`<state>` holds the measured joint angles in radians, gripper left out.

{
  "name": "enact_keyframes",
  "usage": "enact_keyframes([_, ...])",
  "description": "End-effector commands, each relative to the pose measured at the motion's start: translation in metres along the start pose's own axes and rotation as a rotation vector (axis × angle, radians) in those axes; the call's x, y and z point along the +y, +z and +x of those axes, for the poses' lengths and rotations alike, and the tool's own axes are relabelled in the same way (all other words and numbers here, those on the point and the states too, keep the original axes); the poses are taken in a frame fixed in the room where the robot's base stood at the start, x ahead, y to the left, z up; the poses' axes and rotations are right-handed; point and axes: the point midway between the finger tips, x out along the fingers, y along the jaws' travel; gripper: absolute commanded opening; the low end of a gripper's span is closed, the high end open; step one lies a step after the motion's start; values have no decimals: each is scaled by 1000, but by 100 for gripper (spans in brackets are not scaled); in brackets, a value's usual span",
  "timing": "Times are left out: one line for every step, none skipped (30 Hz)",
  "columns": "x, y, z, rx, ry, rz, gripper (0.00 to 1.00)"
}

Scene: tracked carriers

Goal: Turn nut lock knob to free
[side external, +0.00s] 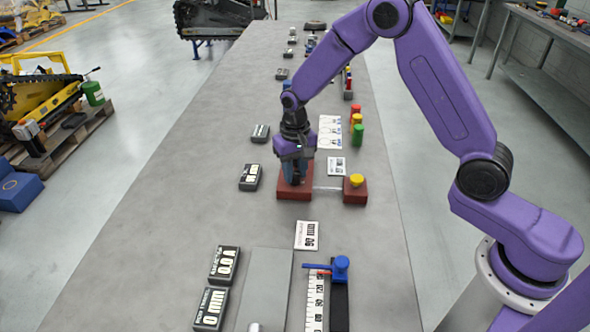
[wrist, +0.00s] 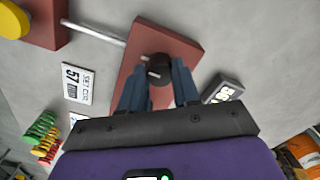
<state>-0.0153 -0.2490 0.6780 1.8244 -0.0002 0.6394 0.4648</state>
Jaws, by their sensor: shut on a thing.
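My gripper (side external: 295,172) is low over a dark red block (side external: 286,191) in the middle of the long grey table. In the wrist view, my gripper's blue fingers (wrist: 159,82) stand on either side of a round black knob (wrist: 159,68) on top of the red block (wrist: 150,37) and are shut on it. The knob shows a small light mark. Which setting it points to cannot be read. In the side view the gripper hides the knob. A thin metal rod (side external: 328,188) runs from the block to a smaller red block (side external: 355,196) with a yellow knob (side external: 356,181).
A white card (side external: 336,166) lies behind the rod, and another card (side external: 307,235) lies in front. Black labelled blocks (side external: 250,177) line the left. Green, yellow and red pieces (side external: 357,135) stand behind. A ruler with a blue slider (side external: 341,266) is at the front.

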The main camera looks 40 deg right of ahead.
Motion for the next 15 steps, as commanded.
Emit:
enact_keyframes([0, 0, -1, 1, 0, 7, 1])
enact_keyframes([0, 0, -1, 1, -1, 10, 1])
enact_keyframes([0, 0, -1, 1, -1, 12, 1])
enact_keyframes([0, 0, -1, 1, -1, 14, 1])
enact_keyframes([0, 0, -1, 1, -1, 14, 1])
enact_keyframes([0, 0, -1, 1, -1, 15, 1])
enact_keyframes([0, 0, -1, 1, -1, 15, 1])
enact_keyframes([0, 0, -1, 1, -1, 15, 1])
enact_keyframes([0, 0, -1, 1, -1, 15, 1])
enact_keyframes([0, 0, -1, 1, -1, 15, 1])
enact_keyframes([0, 0, -1, 1, -1, 15, 1])
enact_keyframes([0, 0, -1, 1, -1, 15, 1])
enact_keyframes([0, 0, -1, 1, -1, 15, 1])
enact_keyframes([0, 0, -1, 1, -1, 15, 1])
enact_keyframes([0, 0, -1, 1, -1, 15, 44])
